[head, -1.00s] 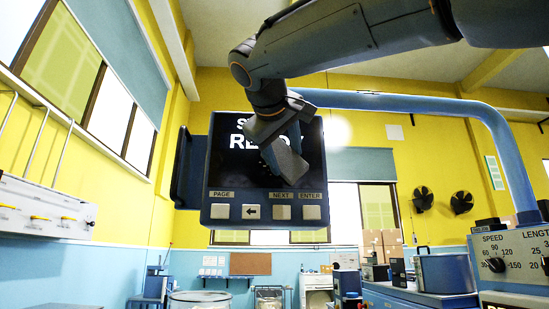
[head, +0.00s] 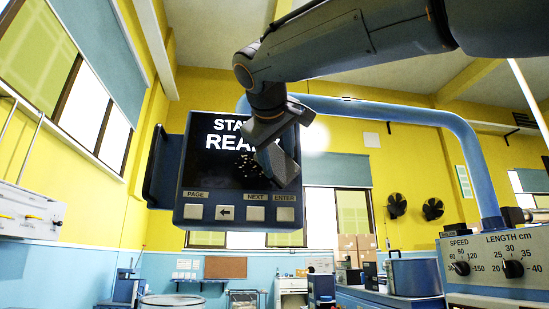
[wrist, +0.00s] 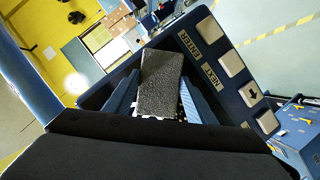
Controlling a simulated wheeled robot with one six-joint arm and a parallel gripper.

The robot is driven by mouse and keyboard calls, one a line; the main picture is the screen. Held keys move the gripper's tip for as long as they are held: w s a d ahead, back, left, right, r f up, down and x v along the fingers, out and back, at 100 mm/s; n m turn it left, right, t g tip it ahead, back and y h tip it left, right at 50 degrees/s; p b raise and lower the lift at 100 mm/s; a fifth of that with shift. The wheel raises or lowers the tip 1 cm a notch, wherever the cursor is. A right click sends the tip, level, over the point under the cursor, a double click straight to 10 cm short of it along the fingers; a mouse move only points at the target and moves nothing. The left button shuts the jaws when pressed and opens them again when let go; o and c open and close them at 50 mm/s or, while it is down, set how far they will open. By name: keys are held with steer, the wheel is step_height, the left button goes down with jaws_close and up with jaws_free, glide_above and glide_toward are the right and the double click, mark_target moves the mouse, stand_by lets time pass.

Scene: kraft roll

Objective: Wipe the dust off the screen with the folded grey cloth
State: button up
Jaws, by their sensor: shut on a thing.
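The screen (head: 212,165) is a dark panel in a blue housing, with white lettering partly covered by my arm. A patch of pale dust specks (head: 246,166) shows on it, just left of my gripper. My gripper (head: 280,163) is in front of the screen's right side. In the wrist view it is shut on the folded grey cloth (wrist: 160,82), a dark grey textured pad between the two blue fingers. I cannot tell whether the cloth touches the screen. Part of the screen's right side is hidden behind my gripper.
A row of square buttons (head: 225,213) runs along the housing's bottom edge. A blue tube arm (head: 400,112) curves from behind the screen down to a console with dials (head: 511,268) at the right. A wall-side rail unit (head: 30,213) stands at the left.

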steer(key=shift+s+a+p, duration=0.4)
steer(key=shift+a+p, duration=0.1)
steer(key=shift+a, duration=1.2)
steer(key=shift+s+a+p, duration=0.45)
steer(key=shift+a, duration=1.25)
steer(key=shift+s+a+p, duration=0.4)
steer(key=shift+a+p, duration=0.1)
steer(key=shift+a, duration=1.2)
steer(key=shift+w+r+p, duration=0.1)
steer(key=shift+r+p, duration=0.9)
steer(key=shift+r, duration=0.15)
steer(key=shift+w+d+f+b, duration=0.1)
steer(key=shift+w+d+b, duration=0.15)
steer(key=shift+d, duration=0.55)
steer(key=shift+w+d+f+b, duration=0.1)
steer(key=shift+d+b, duration=0.25)
steer(key=shift+d, duration=0.4)
steer(key=shift+w+d+b, duration=0.25)
steer(key=shift+w+d, duration=0.05)
steer(key=shift+d, duration=0.9)
steer(key=shift+w+d+b, duration=0.3)
steer(key=shift+d, duration=0.9)
steer(key=shift+w+d+b, duration=0.25)
steer(key=shift+w+d, duration=0.05)
steer(key=shift+d, duration=0.9)
steer(key=shift+w+r, duration=0.1)
steer(key=shift+r, duration=0.05)
steer(key=shift+a, duration=0.15)
